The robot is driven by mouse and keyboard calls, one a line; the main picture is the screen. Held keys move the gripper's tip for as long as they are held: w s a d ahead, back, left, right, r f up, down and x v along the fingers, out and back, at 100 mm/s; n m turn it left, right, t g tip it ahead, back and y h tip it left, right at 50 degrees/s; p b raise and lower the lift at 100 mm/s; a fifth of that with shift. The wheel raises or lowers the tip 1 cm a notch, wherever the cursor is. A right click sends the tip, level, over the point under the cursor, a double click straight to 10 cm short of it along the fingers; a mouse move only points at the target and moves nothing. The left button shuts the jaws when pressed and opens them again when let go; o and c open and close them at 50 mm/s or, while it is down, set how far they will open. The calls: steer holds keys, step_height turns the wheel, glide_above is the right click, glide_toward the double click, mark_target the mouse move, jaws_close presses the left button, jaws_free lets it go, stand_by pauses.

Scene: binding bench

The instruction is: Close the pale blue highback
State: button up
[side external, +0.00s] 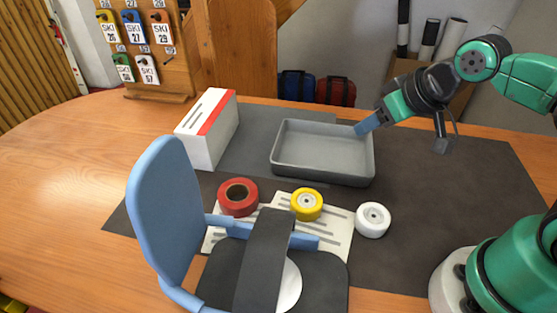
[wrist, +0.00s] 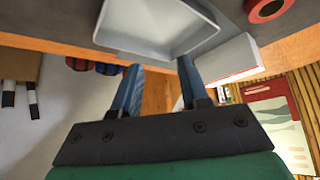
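The pale blue highback (side external: 165,205) stands upright, leaning slightly back, at the left end of a binding (side external: 325,280) in the side view. A dark strap (side external: 265,260) arches over the binding's base, and a white disc shows partly beneath it. My gripper (side external: 364,128) is at the far right corner of the grey tray, well to the right of and behind the highback, touching nothing that I can make out. In the wrist view its two blue fingers (wrist: 160,72) are spread apart with nothing between them. The highback is not visible in the wrist view.
A grey tray (side external: 323,177) stands empty behind the binding, with a white and red box (side external: 203,138) to its left. Red (side external: 238,197), yellow (side external: 306,204) and white (side external: 373,220) tape rolls lie between tray and binding. The mat's right side is clear.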

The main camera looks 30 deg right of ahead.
steer(key=shift+n+g+y, duration=0.3)
steer(key=shift+n+y, duration=0.2)
steer(key=shift+n, duration=0.4)
steer(key=w+a+r, duration=0.1)
steer(key=r, duration=0.1)
steer(key=w+a+r, duration=0.1)
steer(key=a+r, duration=0.1)
steer(key=w+a+r, duration=0.1)
steer(key=a+r, duration=0.1)
steer(key=shift+w, duration=0.3)
jaws_close()
steer(key=s+a+r+n+g+y, duration=0.15)
steer(key=a+r+n, duration=0.35)
steer(key=a, duration=0.8)
steer(key=a+r+n+g+y, duration=0.1)
steer(key=a+r+n+g, duration=0.1)
steer(key=a+r, duration=0.8)
step_height(320, 180, down, 12)
steer(key=a, duration=0.2)
steer(key=shift+a+r, duration=0.15)
steer(key=shift+a, duration=0.05)
steer(key=shift+w, duration=0.1)
steer(key=shift+d, duration=0.1)
